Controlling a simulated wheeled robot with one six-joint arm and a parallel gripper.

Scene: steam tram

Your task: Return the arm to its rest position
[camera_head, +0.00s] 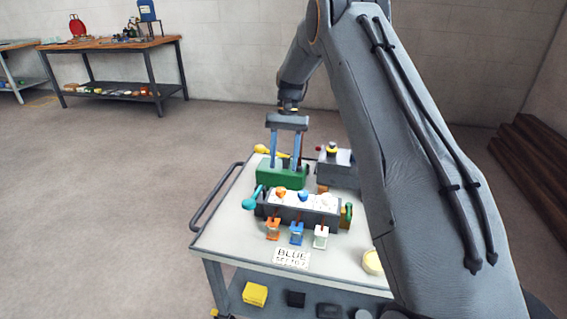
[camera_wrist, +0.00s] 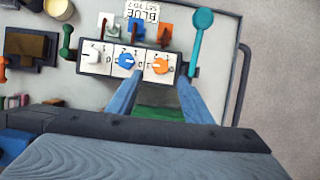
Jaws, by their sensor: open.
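My gripper (camera_head: 285,166) has two blue fingers, spread apart with nothing held between them. It points down over the cart, in front of or above a green block (camera_head: 283,177); I cannot tell whether it touches. In the wrist view the fingers (camera_wrist: 158,86) reach toward a panel (camera_wrist: 127,72) with white, blue and orange knobs. My arm (camera_head: 385,140) extends from the right foreground over the cart and hides its right part.
The cart (camera_head: 230,236) carries a teal lever (camera_head: 251,201), orange, blue and white switches, a card reading "BLUE", a grey box (camera_head: 334,170) and a yellow handle (camera_head: 268,150). A workbench (camera_head: 110,44) stands back left and brown steps (camera_head: 535,155) right. The floor at left is clear.

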